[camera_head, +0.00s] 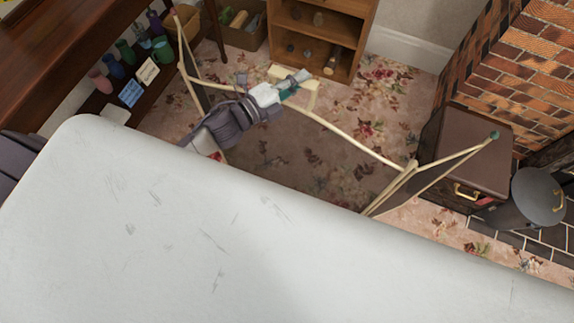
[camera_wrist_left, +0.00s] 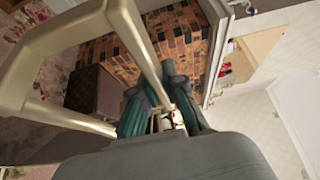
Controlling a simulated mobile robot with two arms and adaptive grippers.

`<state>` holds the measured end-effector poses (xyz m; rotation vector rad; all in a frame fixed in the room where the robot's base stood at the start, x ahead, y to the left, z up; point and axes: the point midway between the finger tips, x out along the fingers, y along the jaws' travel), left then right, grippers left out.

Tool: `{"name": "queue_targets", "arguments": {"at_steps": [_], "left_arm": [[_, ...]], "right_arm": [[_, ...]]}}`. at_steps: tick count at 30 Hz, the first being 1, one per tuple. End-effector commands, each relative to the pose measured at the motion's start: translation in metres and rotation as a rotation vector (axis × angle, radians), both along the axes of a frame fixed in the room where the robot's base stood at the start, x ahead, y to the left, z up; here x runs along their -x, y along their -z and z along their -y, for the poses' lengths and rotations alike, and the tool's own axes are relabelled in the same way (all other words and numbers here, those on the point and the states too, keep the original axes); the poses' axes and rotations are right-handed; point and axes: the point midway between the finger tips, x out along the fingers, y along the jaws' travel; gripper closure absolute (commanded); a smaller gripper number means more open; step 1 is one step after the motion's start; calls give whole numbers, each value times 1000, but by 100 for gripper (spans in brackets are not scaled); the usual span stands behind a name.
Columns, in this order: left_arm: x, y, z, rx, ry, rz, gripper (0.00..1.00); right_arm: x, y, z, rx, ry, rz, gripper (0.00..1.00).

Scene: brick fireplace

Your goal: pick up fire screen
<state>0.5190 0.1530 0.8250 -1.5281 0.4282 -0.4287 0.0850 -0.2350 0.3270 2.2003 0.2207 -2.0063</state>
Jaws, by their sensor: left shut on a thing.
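The fire screen (camera_head: 345,136) has a pale brass frame, a see-through dark mesh middle and two angled side panels. It spans the middle of the head view, over the floral carpet. My left gripper (camera_head: 290,86) is at the handle on the middle of its top bar, shut on it. In the left wrist view, the brass frame (camera_wrist_left: 146,55) passes close to the camera, and the teal fingers of my left gripper (camera_wrist_left: 165,108) close around a bar. The screen's lower edge is partly hidden by a large white surface in the head view. My right gripper is not in view.
A brown chest (camera_head: 474,150) with a brass handle and a dark bucket (camera_head: 538,196) stand at right, by the brick fireplace (camera_head: 515,65). The screen's right panel overlaps the chest in view. A wooden shelf (camera_head: 345,38) stands behind; mugs (camera_head: 100,80) line a dark shelf at left.

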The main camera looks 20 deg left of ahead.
Motion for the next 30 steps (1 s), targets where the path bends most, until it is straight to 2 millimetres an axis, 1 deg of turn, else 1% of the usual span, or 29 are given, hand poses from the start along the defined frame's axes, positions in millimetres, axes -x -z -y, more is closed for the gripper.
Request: {"name": "queue_targets", "arguments": {"at_steps": [1, 2, 8, 11, 25, 30], "left_arm": [[0, 1, 0, -1, 0, -1, 100], [-1, -5, 1, 3, 3, 10, 100], [-1, -5, 1, 3, 3, 10, 100], [-1, -8, 1, 3, 3, 10, 100], [-1, -49, 1, 2, 5, 14, 100], [4, -57, 16, 6, 6, 14, 100]], "right_arm": [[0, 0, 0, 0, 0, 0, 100], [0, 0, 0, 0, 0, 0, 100], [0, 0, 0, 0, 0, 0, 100], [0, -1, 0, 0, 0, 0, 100], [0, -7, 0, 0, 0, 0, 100], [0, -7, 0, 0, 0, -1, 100]]}}
